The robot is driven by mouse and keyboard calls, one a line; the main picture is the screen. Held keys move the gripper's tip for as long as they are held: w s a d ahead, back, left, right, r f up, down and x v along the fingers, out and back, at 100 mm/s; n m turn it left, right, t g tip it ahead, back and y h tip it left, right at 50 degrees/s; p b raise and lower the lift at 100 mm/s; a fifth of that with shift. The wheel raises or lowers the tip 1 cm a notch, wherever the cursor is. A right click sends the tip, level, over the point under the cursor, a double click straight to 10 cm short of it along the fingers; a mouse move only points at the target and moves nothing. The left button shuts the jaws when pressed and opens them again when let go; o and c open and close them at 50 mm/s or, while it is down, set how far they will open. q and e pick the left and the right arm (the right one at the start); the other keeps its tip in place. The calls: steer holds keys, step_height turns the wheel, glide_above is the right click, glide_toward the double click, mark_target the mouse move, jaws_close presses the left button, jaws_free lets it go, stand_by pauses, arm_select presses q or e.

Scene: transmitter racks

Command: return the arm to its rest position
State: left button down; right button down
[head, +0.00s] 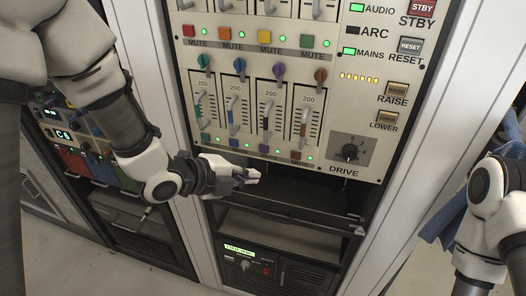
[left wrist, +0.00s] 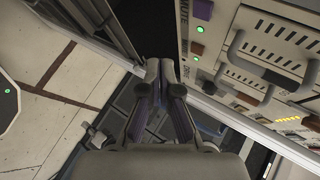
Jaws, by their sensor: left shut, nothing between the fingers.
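My left arm comes in from the left in the head view. Its gripper (head: 252,177) is just in front of the lower edge of the rack's fader panel (head: 228,178), above the dark open bay. In the left wrist view the two fingers of the left gripper (left wrist: 160,70) lie close together, shut with nothing between them. I cannot tell whether the gripper touches the panel. Links of my right arm show at the right edge of the head view; its gripper is out of view.
The panel carries faders, coloured knobs, a DRIVE dial (head: 350,152) and RAISE (head: 396,90) and LOWER (head: 386,118) buttons. Below the bay is a unit with a green display (head: 239,248). Another rack (head: 75,160) stands at the left. Pale floor (head: 85,262) lies open at lower left.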

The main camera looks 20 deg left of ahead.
arm_select(q)
steer(key=s+a+f+n+g+y, duration=0.1)
steer(key=s+f+n+g, duration=0.1)
steer(key=s+f, duration=0.45)
steer(key=s+a+f+n+g+y, duration=0.1)
steer(key=s+f+n+g, duration=0.15)
steer(key=f, duration=0.75)
steer(key=s+a+f+n+g+y, duration=0.1)
steer(key=s+f+n+g, duration=0.1)
steer(key=s+f, duration=0.5)
steer(key=s+a+f+n+g+y, duration=0.3)
steer(key=s+a+f+n, duration=0.3)
steer(key=n, duration=1)
step_height(320, 180, down, 3)
steer(key=shift+s+a+n+y, duration=0.2)
steer(key=shift+s+n+y, duration=0.2)
steer(key=shift+s, duration=0.55)
